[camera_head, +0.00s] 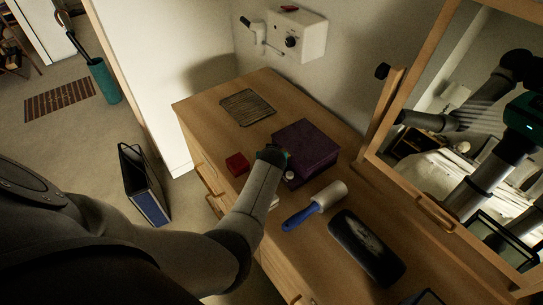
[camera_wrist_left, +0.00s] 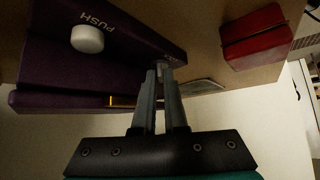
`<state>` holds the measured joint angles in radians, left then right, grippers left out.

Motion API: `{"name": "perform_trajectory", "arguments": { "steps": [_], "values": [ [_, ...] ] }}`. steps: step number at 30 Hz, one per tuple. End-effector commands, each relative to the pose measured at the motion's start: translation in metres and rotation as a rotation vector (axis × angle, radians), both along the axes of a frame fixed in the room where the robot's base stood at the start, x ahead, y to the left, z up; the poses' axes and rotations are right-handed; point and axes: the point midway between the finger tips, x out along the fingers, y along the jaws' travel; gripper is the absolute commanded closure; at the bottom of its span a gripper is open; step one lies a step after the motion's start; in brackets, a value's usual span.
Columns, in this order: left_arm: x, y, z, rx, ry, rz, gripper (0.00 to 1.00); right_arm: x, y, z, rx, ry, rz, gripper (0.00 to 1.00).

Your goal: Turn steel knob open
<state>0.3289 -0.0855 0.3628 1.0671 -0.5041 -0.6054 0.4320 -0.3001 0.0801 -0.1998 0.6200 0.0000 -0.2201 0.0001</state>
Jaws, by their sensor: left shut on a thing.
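A purple box (camera_head: 305,148) lies on the wooden dresser. In the wrist view the purple box (camera_wrist_left: 60,60) has a round white button (camera_wrist_left: 88,39) labelled PUSH. A small grey metal piece, likely the steel knob (camera_wrist_left: 160,67), shows between my left fingertips, mostly hidden by them. My left gripper (camera_wrist_left: 162,75) is shut on it at the box's front face; lettering beside it is partly covered. In the head view my left gripper (camera_head: 284,158) reaches the box's near side, largely hidden by my own wrist. My right gripper is not directly in view.
A red box (camera_head: 237,163) sits left of the purple box. A blue-handled lint roller (camera_head: 315,205) and a dark oblong case (camera_head: 366,247) lie to the right. A slatted mat (camera_head: 248,107) lies behind. A mirror (camera_head: 455,130) stands at right; a wall unit (camera_head: 298,35) hangs above.

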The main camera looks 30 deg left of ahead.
Motion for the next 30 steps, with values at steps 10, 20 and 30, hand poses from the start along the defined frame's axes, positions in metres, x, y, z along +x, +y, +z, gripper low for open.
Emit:
{"name": "perform_trajectory", "arguments": {
  "steps": [10,20,30],
  "values": [
    [-0.0001,-0.0006,-0.0004,-0.002,0.000,0.008,1.00,0.0002,-0.0001,-0.0005,0.000,0.000,0.000,0.50],
    [0.0001,-0.0004,-0.0001,-0.001,0.001,0.008,0.67,0.0001,0.0000,-0.0005,0.000,0.000,0.000,0.50],
    [0.0015,-0.0016,0.0011,-0.001,-0.003,0.006,0.60,0.0001,0.0000,-0.0005,0.000,0.000,0.000,0.50]
  ]
}}
